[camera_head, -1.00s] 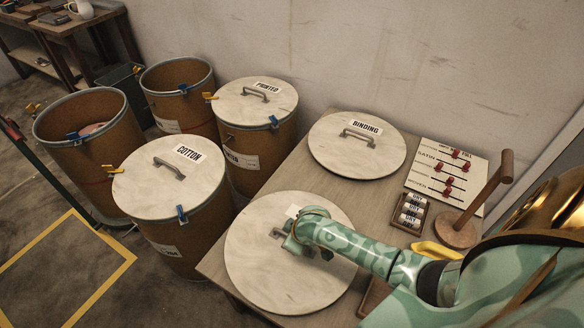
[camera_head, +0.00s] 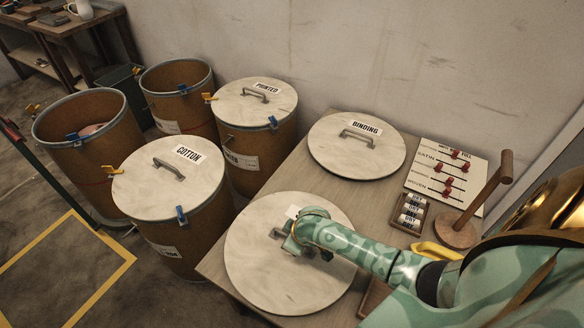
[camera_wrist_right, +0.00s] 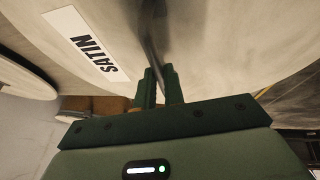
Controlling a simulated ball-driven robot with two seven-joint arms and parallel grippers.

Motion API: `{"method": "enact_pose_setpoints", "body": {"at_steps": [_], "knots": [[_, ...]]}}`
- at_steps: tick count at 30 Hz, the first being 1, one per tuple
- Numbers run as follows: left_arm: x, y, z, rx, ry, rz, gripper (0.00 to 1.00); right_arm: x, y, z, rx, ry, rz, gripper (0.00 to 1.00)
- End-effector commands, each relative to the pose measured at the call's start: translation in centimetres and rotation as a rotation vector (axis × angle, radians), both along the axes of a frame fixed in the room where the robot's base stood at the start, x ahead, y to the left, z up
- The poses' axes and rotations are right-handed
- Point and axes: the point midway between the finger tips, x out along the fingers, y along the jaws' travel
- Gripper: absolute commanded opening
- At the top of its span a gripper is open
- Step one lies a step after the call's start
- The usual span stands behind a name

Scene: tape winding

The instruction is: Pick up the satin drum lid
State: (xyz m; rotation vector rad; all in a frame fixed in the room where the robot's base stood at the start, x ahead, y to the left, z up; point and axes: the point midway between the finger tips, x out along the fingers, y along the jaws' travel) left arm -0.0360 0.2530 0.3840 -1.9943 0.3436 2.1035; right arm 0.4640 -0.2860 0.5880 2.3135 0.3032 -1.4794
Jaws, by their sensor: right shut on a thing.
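The satin drum lid (camera_head: 270,265) is a round pale disc lying on the wooden table, near its front left. Its "SATIN" label (camera_wrist_right: 86,44) reads clearly in the right wrist view, and the lid's pale face fills much of that view. My right gripper (camera_head: 300,246) is over the middle of the lid, shut on its grey handle (camera_head: 277,233). In the right wrist view the fingers (camera_wrist_right: 159,86) close around the handle (camera_wrist_right: 153,40). The arm hides part of the lid and handle. My left gripper is not in view.
The binding lid (camera_head: 357,160) lies behind on the table (camera_head: 292,180). A slider board (camera_head: 446,170), a small rack (camera_head: 411,214) and a wooden stand (camera_head: 457,230) are at the right. Lidded cotton (camera_head: 170,178) and printed (camera_head: 256,103) drums and two open drums (camera_head: 92,140) stand left.

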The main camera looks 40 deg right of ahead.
Motion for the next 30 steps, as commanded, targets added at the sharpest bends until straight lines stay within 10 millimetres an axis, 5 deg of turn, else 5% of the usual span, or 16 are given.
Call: {"method": "enact_pose_setpoints", "body": {"at_steps": [7, 12, 21, 30], "knots": [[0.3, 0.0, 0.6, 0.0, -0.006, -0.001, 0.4, 0.1, -0.1, 1.1, -0.001, -0.003, 0.0, 0.0], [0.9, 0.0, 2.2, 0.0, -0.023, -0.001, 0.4, 0.2, 0.0, 3.8, 0.0, -0.007, -0.001, 0.0], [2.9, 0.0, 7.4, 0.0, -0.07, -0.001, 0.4, -5.0, -2.4, 10.6, -0.003, -0.005, 0.001, 0.0], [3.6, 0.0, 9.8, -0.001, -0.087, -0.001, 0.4, -11.0, -5.1, 12.6, 0.0, -0.001, 0.0, 0.0]]}}
